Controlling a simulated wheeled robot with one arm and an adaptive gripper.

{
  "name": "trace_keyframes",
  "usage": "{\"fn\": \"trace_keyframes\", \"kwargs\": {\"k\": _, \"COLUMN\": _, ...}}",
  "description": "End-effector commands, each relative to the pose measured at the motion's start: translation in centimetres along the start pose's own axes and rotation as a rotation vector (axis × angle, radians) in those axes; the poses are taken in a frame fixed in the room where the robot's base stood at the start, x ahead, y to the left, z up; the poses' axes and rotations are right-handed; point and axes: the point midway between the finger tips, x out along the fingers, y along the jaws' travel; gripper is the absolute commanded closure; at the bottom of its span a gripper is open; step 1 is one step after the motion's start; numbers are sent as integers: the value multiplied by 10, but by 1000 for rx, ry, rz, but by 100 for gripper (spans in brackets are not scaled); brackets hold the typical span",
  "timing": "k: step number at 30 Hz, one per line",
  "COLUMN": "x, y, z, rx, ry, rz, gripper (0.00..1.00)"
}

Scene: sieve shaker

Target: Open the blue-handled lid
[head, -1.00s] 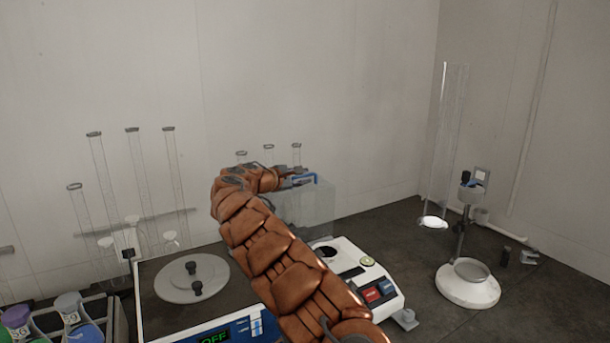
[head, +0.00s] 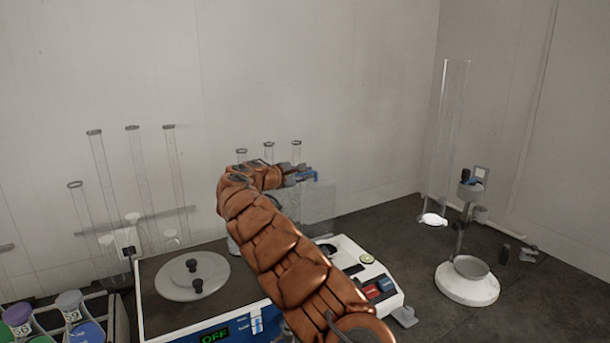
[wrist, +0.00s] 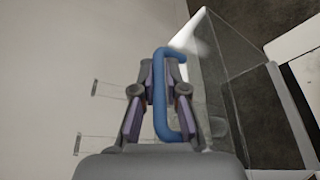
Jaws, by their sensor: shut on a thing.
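The blue handle (wrist: 160,100) is a bracket-shaped bar that runs between my gripper's fingers in the wrist view. My gripper (wrist: 158,75) is shut on it. In the head view, the blue handle (head: 306,176) shows at the tip of my gripper (head: 297,177), at the far end of my arm. The clear lid (head: 319,203) shows as a faint see-through panel below the handle, above the back of a white instrument (head: 350,252). In the wrist view, clear panels (wrist: 250,90) spread to the right of the handle. My arm hides part of the lid and instrument.
A blue-fronted device (head: 222,330) with a round grey plate (head: 190,275) stands left of my arm. Tall glass cylinders (head: 140,180) stand along the back wall. A stand with a white base (head: 467,290) is at right. Dark bench (head: 400,245) lies clear between instrument and stand.

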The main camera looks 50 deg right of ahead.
Motion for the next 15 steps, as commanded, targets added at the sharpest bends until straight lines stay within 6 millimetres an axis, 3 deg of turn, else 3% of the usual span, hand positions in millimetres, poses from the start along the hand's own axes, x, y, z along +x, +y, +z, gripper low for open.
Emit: {"fn": "trace_keyframes", "kwargs": {"k": 15, "x": -1, "y": -5, "z": 0, "rx": 9, "ry": -2, "rz": 3, "gripper": 100}}
